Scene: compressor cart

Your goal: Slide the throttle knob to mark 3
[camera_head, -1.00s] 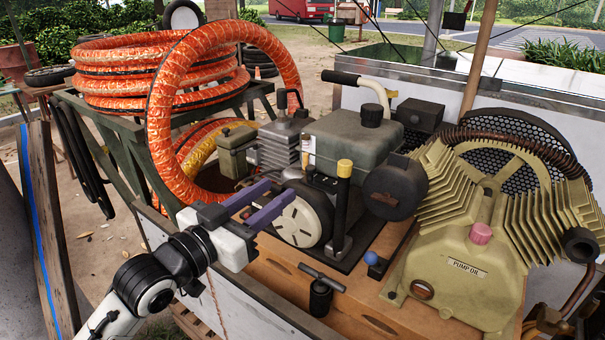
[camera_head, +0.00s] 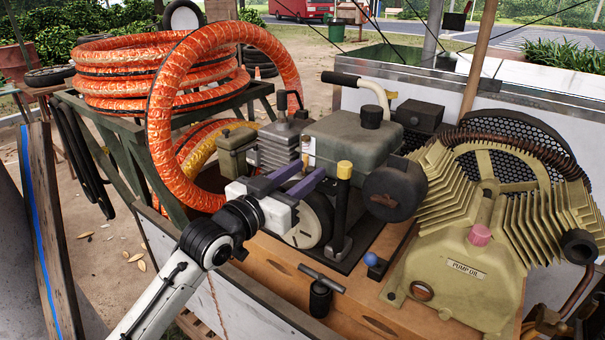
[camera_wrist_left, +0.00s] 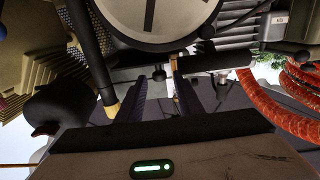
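My left gripper (camera_head: 308,171) is beside the small engine, above its pale round cover (camera_head: 303,222). Its two purple fingers are parted, and I see no object clamped between them. In the left wrist view the gripper (camera_wrist_left: 160,92) is open, with the round cover (camera_wrist_left: 150,22) at the top. A small dark knob-like part (camera_wrist_left: 158,74) shows in the gap between the fingers, apparently beyond them. I cannot tell for certain that it is the throttle knob. No numbered marks are readable. A small pale plate (camera_head: 308,145) is on the engine behind the fingers. My right gripper is out of view.
A yellow-topped upright lever (camera_head: 344,190) stands close right of the fingers. The dark fuel tank (camera_head: 350,145) and round muffler (camera_head: 394,192) are behind. An orange hose (camera_head: 165,120) is close on the left. A T-handle (camera_head: 321,290) and blue ball knob (camera_head: 371,259) are in front.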

